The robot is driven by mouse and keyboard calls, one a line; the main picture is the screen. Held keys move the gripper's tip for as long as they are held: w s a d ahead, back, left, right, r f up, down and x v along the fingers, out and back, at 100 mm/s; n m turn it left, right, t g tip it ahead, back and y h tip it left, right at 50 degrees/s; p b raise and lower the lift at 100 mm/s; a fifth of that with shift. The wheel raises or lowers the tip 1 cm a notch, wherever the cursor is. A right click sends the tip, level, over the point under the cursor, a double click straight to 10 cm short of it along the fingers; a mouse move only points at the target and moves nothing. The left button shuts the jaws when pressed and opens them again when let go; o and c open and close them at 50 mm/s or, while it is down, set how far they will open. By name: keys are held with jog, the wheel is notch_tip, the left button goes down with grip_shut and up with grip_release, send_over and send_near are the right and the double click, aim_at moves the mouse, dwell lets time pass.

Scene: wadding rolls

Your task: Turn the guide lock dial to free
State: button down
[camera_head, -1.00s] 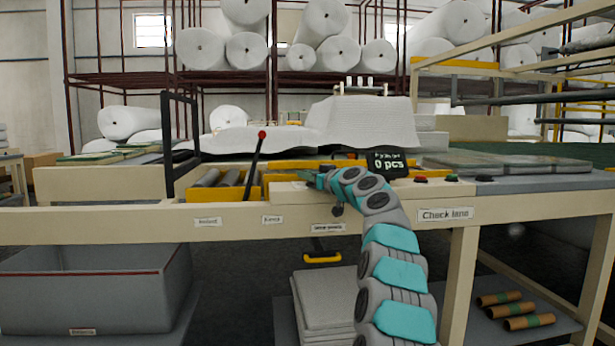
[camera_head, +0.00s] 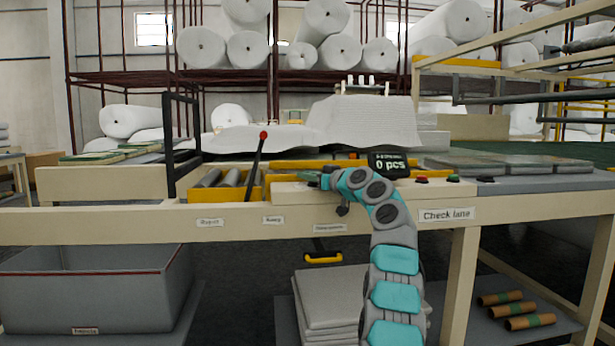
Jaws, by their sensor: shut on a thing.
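My gripper (camera_head: 318,181) reaches left over the beige front panel of the machine, beside the yellow guide rail. It is shut at a small greenish part that I take as the guide lock dial (camera_head: 307,177). The fingers and wrist hide most of the dial, so its pointer and setting cannot be read. My teal and grey arm rises from the bottom of the picture, right of centre, and bends left at the panel.
A black lever with a red knob (camera_head: 263,135) stands left of the gripper. A counter display (camera_head: 389,165) reads "0 pcs", with red and green buttons to its right. White wadding (camera_head: 362,122) lies behind. A grey bin (camera_head: 90,290) stands below left.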

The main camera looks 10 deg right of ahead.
jog(key=shift+r, duration=0.15)
dwell(0.3)
jog(key=c, duration=0.9)
grip_release()
jog(key=shift+o, duration=0.2)
jog(key=shift+s+d+f+b, duration=0.1)
jog(key=shift+s+f+b, duration=0.1)
jog(key=shift+b, duration=0.1)
jog(key=b+v, duration=0.3)
jog(key=v, duration=0.4)
jog(key=shift+s+d, duration=0.1)
jog(key=shift+r, duration=0.1)
